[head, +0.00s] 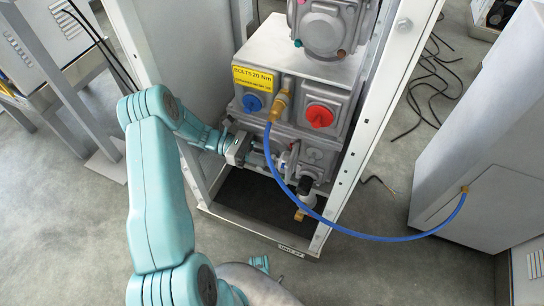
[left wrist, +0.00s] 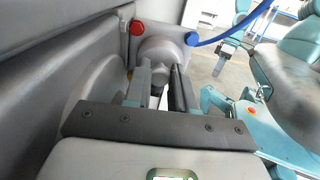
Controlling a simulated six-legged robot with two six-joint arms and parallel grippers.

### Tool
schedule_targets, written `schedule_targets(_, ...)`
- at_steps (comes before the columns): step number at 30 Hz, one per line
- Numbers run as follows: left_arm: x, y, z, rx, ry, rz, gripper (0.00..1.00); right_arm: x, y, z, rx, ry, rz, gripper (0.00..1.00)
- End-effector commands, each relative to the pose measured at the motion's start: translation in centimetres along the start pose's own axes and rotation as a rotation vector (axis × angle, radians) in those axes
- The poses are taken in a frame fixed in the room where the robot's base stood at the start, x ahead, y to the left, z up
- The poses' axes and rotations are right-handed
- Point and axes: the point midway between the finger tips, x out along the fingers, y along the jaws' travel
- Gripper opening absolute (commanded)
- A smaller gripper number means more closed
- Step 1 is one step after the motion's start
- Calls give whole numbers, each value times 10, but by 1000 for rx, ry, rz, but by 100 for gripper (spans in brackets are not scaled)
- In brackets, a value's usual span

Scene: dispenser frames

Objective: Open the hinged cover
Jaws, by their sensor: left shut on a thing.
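My left gripper (head: 274,161) reaches in from the left, low at the front of the grey dispenser block (head: 318,155) inside the open frame. In the left wrist view its two fingers (left wrist: 165,90) are close together, with a narrow pale strip (left wrist: 163,98) between them. The gripper is shut on this thin part, which I take to be the hinged cover. The fingers hide most of it, and I cannot tell how far the cover is turned.
A blue hose (head: 345,231) runs from a brass fitting (head: 279,103) past the gripper to the grey cabinet (head: 480,160) at right. A red knob (head: 319,116) and a blue cap (head: 252,103) sit above the gripper. The white frame post (head: 370,130) stands right of the block.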

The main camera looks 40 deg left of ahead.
Motion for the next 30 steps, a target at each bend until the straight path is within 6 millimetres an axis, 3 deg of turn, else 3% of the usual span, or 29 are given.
schedule_targets(8,-1,0,1,1,1,5,0,0,0,0,0,0,0,47)
schedule_targets(9,-1,0,1,1,1,5,34,0,0,0,0,0,0,47)
schedule_targets(11,-1,0,1,1,1,5,49,0,0,0,0,0,0,47)
schedule_targets(30,5,1,1,1,-1,9,49,-1,-1,0,0,0,0,47)
